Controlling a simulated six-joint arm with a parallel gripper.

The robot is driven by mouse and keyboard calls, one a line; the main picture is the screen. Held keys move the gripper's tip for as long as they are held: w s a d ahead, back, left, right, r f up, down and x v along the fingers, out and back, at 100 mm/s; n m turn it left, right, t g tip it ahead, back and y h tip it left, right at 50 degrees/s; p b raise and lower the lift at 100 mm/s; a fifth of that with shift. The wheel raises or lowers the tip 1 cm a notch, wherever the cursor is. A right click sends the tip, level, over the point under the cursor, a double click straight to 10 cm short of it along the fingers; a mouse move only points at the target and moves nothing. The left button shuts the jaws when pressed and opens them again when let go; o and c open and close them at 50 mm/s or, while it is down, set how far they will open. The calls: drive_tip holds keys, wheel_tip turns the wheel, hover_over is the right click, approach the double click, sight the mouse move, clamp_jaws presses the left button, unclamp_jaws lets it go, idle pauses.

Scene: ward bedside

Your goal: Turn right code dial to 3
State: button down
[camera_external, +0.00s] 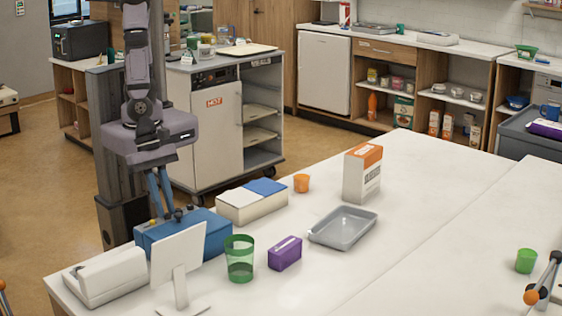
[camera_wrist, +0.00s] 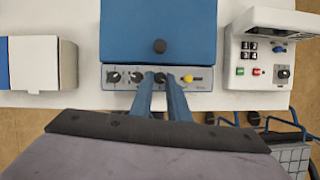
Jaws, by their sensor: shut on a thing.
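The blue box (camera_wrist: 160,32) has a grey front panel (camera_wrist: 205,98) with a row of dark dials and a yellow knob (camera_wrist: 188,78). The left dial (camera_wrist: 113,76) and middle dial (camera_wrist: 136,76) stand free. My gripper (camera_wrist: 160,82) is shut on the right code dial (camera_wrist: 160,77), just left of the yellow knob. Its fingers partly cover that dial, and I cannot read its setting.
A white device (camera_wrist: 258,48) with buttons stands right of the box in the wrist view; a white-topped box (camera_wrist: 40,62) stands left. In the external view, a white screen (camera_external: 178,252), green cup (camera_external: 240,258), purple box (camera_external: 285,253) and grey tray (camera_external: 343,227) stand nearby.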

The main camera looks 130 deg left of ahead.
idle(0.4)
drive_tip(key=c, duration=2)
unclamp_jaws()
drive_tip(key=shift+r, duration=0.15)
wheel_tip(320, 180, up, 10)
drive_tip(key=p, duration=0.9)
